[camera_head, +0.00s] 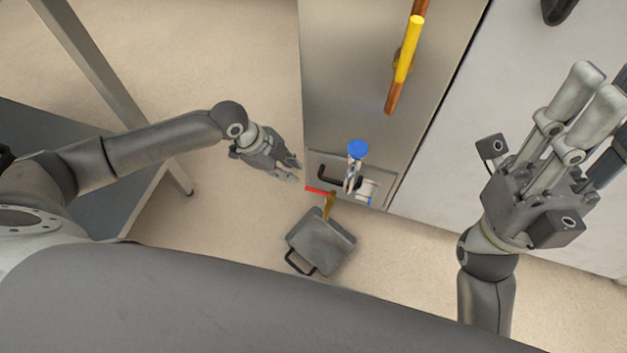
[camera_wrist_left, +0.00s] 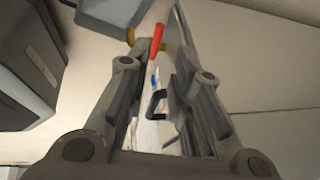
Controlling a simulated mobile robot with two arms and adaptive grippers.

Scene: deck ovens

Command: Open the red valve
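The red valve handle (camera_head: 318,190) is a short bar low on the front of the steel oven, beside a brass spout. It also shows in the left wrist view (camera_wrist_left: 156,40), just beyond the fingertips and roughly in line with the gap between them. My left gripper (camera_head: 296,170) is open and empty, close to the upper left of the red handle and apart from it. My right gripper (camera_head: 610,95) is raised at the right of the head view, with nothing seen in it; its fingers look spread and are partly cut off by the edge.
A blue round knob (camera_head: 358,149) and a black bent handle (camera_head: 322,172) sit right beside the valve. A yellow and copper rail (camera_head: 407,50) runs up the oven front. A metal table (camera_head: 110,205) stands at left.

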